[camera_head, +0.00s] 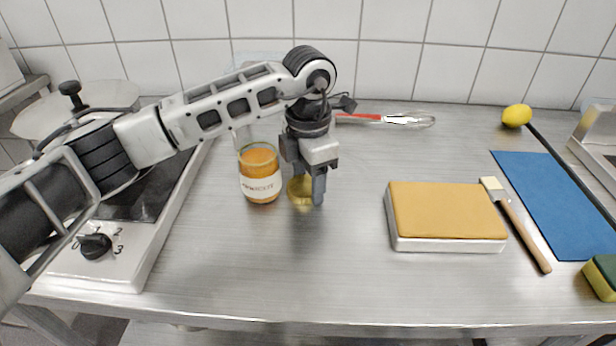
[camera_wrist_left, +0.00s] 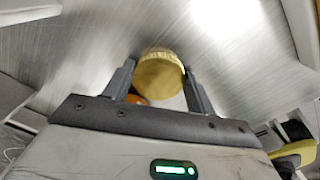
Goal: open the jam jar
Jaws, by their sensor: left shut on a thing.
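The jam jar (camera_head: 261,178) stands upright on the steel counter, with orange jam, a pale label and an uncovered glass rim. My left gripper (camera_head: 306,190) points down just right of the jar and is shut on the gold jar lid (camera_head: 298,193). The lid is apart from the jar, low at the counter; I cannot tell whether it touches the surface. In the left wrist view the round lid (camera_wrist_left: 160,77) sits between the two fingertips (camera_wrist_left: 158,80). A patch of orange shows beside it. My right gripper is not in view.
A stove with a knob (camera_head: 95,246) is at the left. A whisk (camera_head: 405,119) lies behind the gripper. A tan-topped block (camera_head: 446,212), a brush (camera_head: 522,232), a blue mat (camera_head: 556,203), a lemon (camera_head: 516,115) and a sponge (camera_head: 603,276) are at right. The front middle counter is clear.

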